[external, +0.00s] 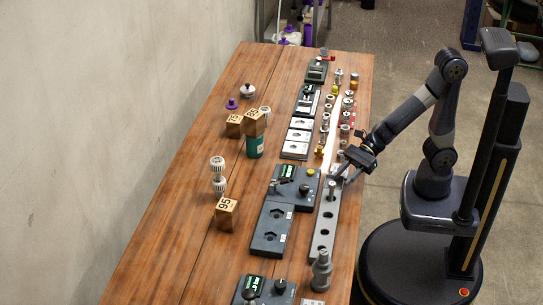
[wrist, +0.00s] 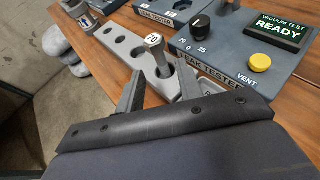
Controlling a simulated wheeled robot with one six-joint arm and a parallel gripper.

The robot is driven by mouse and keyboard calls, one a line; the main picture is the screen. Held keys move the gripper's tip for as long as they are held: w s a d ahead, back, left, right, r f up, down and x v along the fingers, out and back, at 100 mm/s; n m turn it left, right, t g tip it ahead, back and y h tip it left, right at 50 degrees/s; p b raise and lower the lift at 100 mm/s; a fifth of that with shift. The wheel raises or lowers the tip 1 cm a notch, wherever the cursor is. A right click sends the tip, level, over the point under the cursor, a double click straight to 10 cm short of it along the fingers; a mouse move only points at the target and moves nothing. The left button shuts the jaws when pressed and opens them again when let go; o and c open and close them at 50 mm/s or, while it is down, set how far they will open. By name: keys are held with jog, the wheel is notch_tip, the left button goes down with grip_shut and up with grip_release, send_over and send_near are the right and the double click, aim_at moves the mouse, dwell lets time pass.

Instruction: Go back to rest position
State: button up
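A grey metal piece with a white cap marked 70 (wrist: 154,42) stands in a rack hole, seen between the fingers, with a gap on each side. In the external view this piece (external: 331,188) stands just below the fingertips. The arm reaches left from my base, which stands at the table's right edge.
The leak tester (external: 293,184) with a yellow vent button (wrist: 263,61) is close beside the rack. Several metal fittings (external: 346,104) stand farther up the table. A grey fitting (external: 321,270) stands at the rack's near end. Open floor (external: 405,60) lies right of the table.

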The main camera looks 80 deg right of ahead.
aim_at(331, 193)
jog(key=p+v, duration=0.1)
jog(key=v, duration=0.4)
jog(key=b+x, duration=0.1)
jog(key=x, duration=0.3)
jog(key=b+x, duration=0.1)
jog(key=x, duration=0.3)
jog(key=b+x, duration=0.1)
jog(key=x, duration=0.3)
jog(key=shift+a+f, duration=0.1)
jog(key=shift+f, duration=0.35)
notch_tip(331, 193, up, 11)
jog(key=p, duration=0.5)
jog(key=d+m+t+h+p, duration=0.2)
jog(key=d+p, duration=0.4)
jog(key=d, duration=1.2)
jog(key=shift+g, duration=0.3)
notch_tip(331, 193, down, 9)
jog(key=b, duration=0.3)
jog(key=shift+w+d+f, duration=0.1)
jog(key=shift+w+f, duration=0.1)
